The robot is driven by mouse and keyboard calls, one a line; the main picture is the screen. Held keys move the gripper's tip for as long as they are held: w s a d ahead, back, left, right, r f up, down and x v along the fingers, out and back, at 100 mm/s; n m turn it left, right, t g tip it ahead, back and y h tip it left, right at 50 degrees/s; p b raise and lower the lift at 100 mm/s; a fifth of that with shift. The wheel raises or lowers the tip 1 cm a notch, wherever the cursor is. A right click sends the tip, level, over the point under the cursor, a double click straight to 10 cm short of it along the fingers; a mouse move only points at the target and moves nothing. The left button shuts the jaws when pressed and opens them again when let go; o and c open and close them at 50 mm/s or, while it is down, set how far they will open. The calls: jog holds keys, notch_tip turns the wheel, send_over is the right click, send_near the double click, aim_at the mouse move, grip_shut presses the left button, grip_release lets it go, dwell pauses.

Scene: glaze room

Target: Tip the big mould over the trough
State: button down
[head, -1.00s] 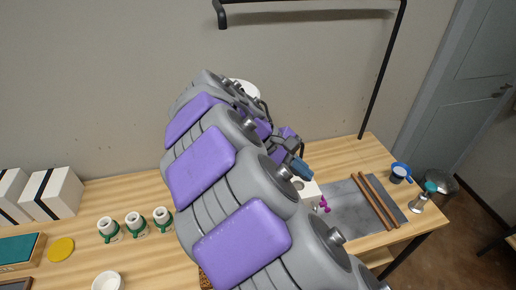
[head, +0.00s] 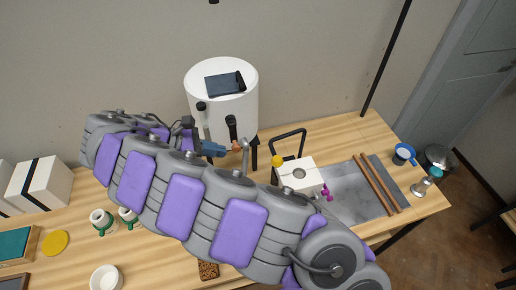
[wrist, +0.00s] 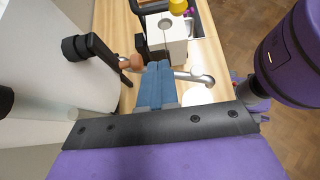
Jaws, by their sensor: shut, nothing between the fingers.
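A white block with a round hole in its top (head: 299,174), which looks like the big mould, stands upright on the bench. It also shows at the top of the wrist view (wrist: 166,28). The grey trough (head: 340,198) lies just right of it, with two wooden rods (head: 376,186) across it. My gripper (head: 222,150) is shut and empty, beside the white tank and left of the mould. In the wrist view its blue fingers (wrist: 159,68) are together, near a wooden knob (wrist: 131,62) and a bent metal pipe (wrist: 195,77). My arm hides part of the bench front.
The white tank (head: 222,90) stands behind my gripper. A black frame (head: 288,136) and yellow knob (head: 278,160) are by the mould. White-and-green cups (head: 103,222), a white bowl (head: 106,279) and a yellow disc (head: 54,243) are left. A blue cup (head: 404,154) is right.

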jog(key=shift+d, duration=0.1)
jog(key=d+r+b+x, duration=0.1)
jog(key=r+x, duration=0.1)
jog(key=x, duration=1)
jog(key=shift+w+d+b, duration=0.35)
jog(key=shift+w+d, duration=0.05)
jog(key=shift+d, duration=0.1)
jog(key=shift+d, duration=0.1)
